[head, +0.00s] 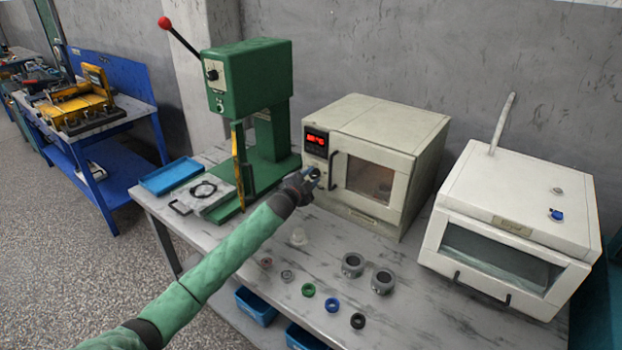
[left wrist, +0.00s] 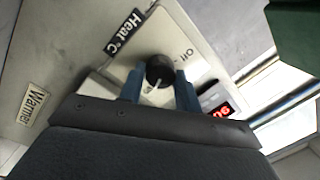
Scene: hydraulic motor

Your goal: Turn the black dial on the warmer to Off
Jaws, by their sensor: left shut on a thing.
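The warmer (head: 385,130) is a cream box oven on the table, with a red lit display (head: 316,140) and a dark door handle. My left gripper (head: 312,175) is at the lower left of its front panel, under the display, and hides the dial in the head view. In the left wrist view the black dial (left wrist: 159,70) with a pale pointer line sits between the two blue fingers of my left gripper (left wrist: 160,90), which are shut on it. The labels "Heat °C" (left wrist: 125,32), "Off" and "Warmer" (left wrist: 33,103) show around it. My right gripper is not in view.
A green press (head: 250,100) with a red-knobbed lever stands left of the warmer. A white cabinet (head: 515,220) with a window stands at the right. Several rings (head: 332,305) and two grey cylindrical parts (head: 352,265) lie on the table in front. A blue tray (head: 170,175) is at the left.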

